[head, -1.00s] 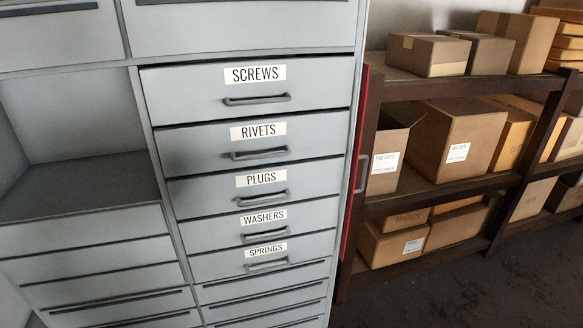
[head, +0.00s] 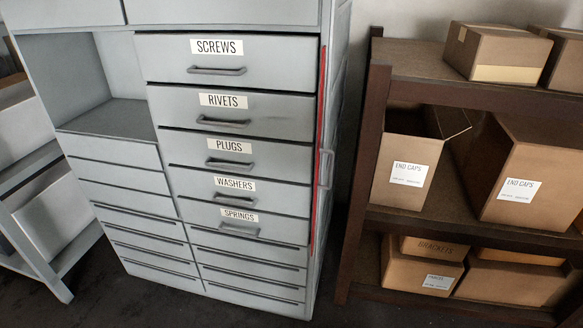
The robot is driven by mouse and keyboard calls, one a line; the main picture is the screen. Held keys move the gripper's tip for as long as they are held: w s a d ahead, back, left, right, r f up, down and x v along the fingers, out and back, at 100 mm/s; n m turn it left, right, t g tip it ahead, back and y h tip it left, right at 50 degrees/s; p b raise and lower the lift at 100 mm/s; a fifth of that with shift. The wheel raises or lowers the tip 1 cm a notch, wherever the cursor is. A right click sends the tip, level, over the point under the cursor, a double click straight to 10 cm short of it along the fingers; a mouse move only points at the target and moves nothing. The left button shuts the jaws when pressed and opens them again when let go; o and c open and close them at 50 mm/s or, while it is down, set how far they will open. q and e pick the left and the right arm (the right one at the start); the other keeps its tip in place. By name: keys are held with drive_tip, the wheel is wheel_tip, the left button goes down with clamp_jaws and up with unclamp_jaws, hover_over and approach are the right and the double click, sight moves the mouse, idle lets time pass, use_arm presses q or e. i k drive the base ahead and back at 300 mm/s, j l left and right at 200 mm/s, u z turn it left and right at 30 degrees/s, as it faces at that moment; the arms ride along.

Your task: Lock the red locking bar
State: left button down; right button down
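The red locking bar (head: 321,150) is a thin upright strip along the right front edge of the grey drawer cabinet (head: 170,174). A grey handle (head: 326,168) shows on its right side at mid-height. The bar is seen nearly edge-on, beside the labelled drawers and not across their fronts. The drawers, from top to bottom, are screws (head: 280,62), rivets (head: 285,113), plugs (head: 285,160), washers (head: 285,192) and springs (head: 285,226). Whether each drawer is fully flush I cannot tell. Neither of my grippers is in view.
A dark brown shelf rack (head: 365,180) with cardboard boxes (head: 405,175) stands to the right, with a narrow gap between it and the cabinet. Another rack (head: 55,262) stands at the left. Dark floor (head: 100,305) shows in front.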

sight(319, 151)
drive_tip(key=l, duration=0.55)
drive_tip(key=i+l+u, duration=0.45)
drive_tip(key=l, duration=1.65)
drive_tip(key=l+u, duration=0.45)
drive_tip(key=l, duration=1.6)
drive_tip(key=k, duration=0.1)
